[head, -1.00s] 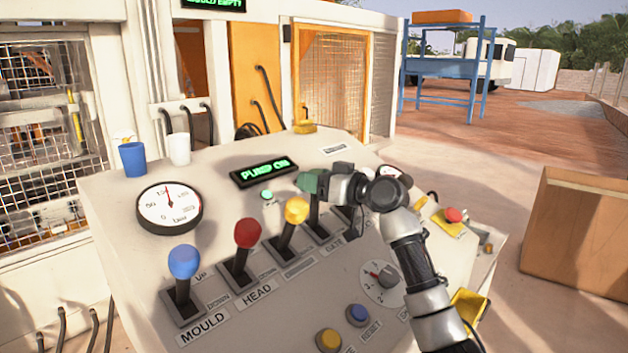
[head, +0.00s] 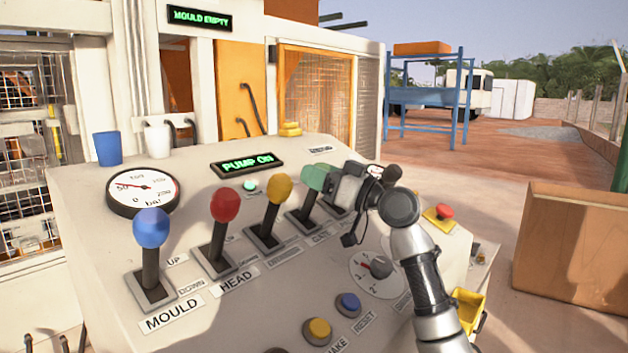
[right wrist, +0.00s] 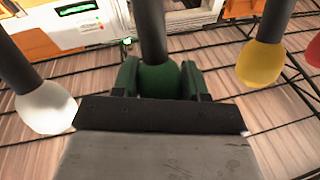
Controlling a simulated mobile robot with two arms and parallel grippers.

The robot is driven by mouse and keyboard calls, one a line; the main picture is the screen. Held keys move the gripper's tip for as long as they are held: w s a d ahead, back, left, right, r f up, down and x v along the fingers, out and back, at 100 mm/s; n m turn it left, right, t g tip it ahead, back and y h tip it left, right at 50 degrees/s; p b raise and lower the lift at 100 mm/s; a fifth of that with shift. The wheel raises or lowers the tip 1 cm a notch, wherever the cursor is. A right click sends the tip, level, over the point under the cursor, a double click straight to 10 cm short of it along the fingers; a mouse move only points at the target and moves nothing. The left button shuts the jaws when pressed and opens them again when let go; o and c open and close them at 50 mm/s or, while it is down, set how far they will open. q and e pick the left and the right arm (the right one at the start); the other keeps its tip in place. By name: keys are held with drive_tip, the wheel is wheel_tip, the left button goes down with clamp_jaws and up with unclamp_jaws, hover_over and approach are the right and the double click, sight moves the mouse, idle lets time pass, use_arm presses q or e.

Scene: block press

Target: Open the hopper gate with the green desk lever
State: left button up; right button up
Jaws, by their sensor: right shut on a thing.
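The green lever stands in the row on the sloping grey desk (head: 90,215), to the right of the yellow lever. Its dark shaft (head: 309,212) rises from a slot plate, and its green knob shows in the right wrist view (right wrist: 159,78). My right gripper (head: 317,178) is shut on that knob, with a green finger on each side in the right wrist view (right wrist: 160,82). The fingers largely cover the knob in the head view. The hopper gate cannot be made out. My left gripper is out of view.
Blue (head: 151,228), red (head: 224,205) and yellow (head: 278,188) levers stand to the left. A white-knobbed lever (right wrist: 45,107) is close on the other side. A lit display (head: 246,163) reads PUMP ON; another (head: 200,18) reads MOULD EMPTY. A gauge (head: 143,191) sits at left.

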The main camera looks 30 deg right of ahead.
drive_tip(key=o, duration=1.3)
drive_tip(key=shift+s, duration=0.1)
drive_tip(key=shift+s+d+f, duration=0.15)
drive_tip(key=shift+d, duration=0.05)
drive_tip(key=b+v, duration=0.4)
drive_tip(key=v, duration=0.6)
drive_tip(key=shift+s+d, duration=0.1)
drive_tip(key=shift+s, duration=0.05)
